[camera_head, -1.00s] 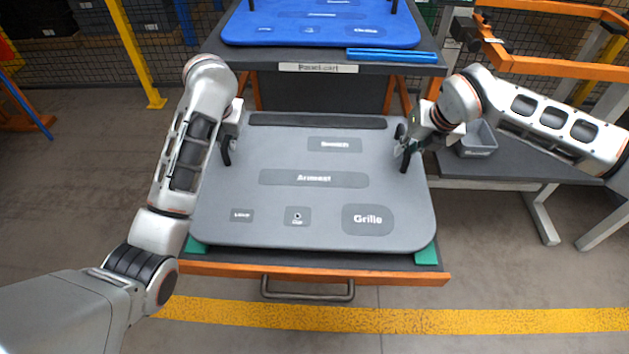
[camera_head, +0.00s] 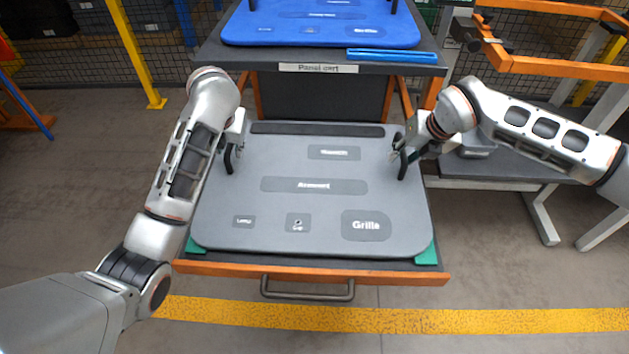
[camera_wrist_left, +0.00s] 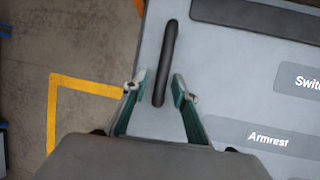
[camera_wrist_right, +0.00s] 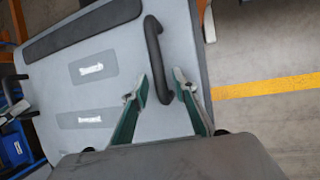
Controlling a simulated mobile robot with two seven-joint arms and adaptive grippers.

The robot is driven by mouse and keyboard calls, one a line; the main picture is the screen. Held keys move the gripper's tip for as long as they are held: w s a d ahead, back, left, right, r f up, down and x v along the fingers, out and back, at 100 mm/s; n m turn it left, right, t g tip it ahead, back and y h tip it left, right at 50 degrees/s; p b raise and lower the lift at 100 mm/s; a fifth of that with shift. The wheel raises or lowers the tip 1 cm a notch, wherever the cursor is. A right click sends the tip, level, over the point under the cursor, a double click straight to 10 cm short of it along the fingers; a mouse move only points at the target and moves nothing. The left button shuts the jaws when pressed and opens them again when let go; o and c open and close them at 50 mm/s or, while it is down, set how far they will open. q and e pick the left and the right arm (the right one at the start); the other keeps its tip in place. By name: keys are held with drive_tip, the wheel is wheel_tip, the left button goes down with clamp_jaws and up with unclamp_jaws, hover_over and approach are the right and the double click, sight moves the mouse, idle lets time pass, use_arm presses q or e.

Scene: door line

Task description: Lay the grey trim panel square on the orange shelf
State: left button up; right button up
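The grey trim panel (camera_head: 290,215) lies flat over the orange shelf (camera_head: 220,269), its front edge roughly parallel to the shelf's front. Green corner pads (camera_head: 427,254) show past its front corners. Whether it rests fully on them is hard to tell. My left gripper (camera_wrist_left: 160,82) is open, with its fingers on either side of the panel's left black handle (camera_wrist_left: 167,60) and gaps visible. My right gripper (camera_wrist_right: 160,82) is open around the right black handle (camera_wrist_right: 153,45), also with gaps. The panel's underside is hidden.
Behind the shelf, the panel cart (camera_head: 320,68) carries a blue panel (camera_head: 320,28) and a blue bar (camera_head: 392,55). A grey bench (camera_head: 500,172) with a bin stands at right. A pull handle (camera_head: 307,292) projects at the front. The floor in front is clear.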

use_arm(q)
drive_tip(key=v, duration=1.2)
use_arm(e)
drive_tip(key=v, duration=1.2)
